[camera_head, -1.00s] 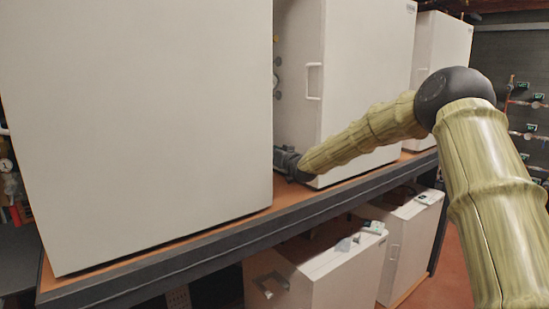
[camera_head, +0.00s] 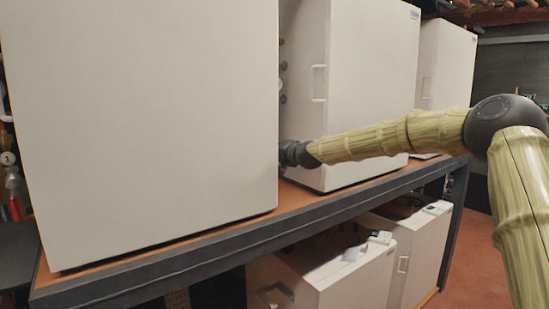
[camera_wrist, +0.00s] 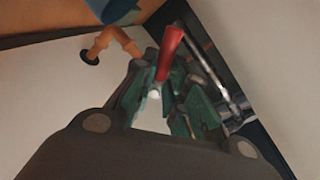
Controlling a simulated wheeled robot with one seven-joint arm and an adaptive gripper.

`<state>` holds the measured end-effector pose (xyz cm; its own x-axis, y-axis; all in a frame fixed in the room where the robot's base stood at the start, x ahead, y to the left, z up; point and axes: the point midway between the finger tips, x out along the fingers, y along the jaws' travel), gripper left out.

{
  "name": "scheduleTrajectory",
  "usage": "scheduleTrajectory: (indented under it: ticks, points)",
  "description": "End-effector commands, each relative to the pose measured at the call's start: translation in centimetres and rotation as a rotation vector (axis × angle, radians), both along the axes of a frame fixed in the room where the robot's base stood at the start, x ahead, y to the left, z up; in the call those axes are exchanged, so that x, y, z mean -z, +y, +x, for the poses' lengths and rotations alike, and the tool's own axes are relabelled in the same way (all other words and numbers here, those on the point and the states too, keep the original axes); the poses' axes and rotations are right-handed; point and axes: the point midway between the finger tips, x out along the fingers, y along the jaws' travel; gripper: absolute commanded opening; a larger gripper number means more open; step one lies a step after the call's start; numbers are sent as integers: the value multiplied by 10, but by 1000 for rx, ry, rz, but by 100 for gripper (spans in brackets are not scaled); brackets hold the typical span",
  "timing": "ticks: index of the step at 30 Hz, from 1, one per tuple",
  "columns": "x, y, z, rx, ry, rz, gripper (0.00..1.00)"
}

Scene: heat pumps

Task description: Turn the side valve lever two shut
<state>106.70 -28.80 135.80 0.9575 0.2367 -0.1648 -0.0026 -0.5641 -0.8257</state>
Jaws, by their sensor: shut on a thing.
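In the wrist view, a red valve lever (camera_wrist: 170,49) stands up between the teal-padded fingers of my gripper (camera_wrist: 164,84). The fingers are shut on its lower part, and its upper end sticks out beyond them. The valve body below the lever is hidden by the fingers. In the head view, my arm reaches left into the gap between two white cabinets. The fingers and the lever are hidden there behind the large near cabinet (camera_head: 140,120).
The second white cabinet (camera_head: 365,90) stands close on the gap's right side. In the wrist view, an orange pipe (camera_wrist: 104,40) and a blue part (camera_wrist: 112,8) are near the fingers. A dark-edged orange shelf (camera_head: 230,232) carries the cabinets. More white units (camera_head: 345,285) stand below.

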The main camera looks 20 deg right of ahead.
Motion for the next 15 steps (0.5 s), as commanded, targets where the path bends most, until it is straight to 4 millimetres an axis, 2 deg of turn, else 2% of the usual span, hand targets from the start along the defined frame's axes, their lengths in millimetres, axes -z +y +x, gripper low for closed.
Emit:
scheduleTrajectory:
  ticks: [15]
  points:
    - [-2,-1,0,2,19,57,0]
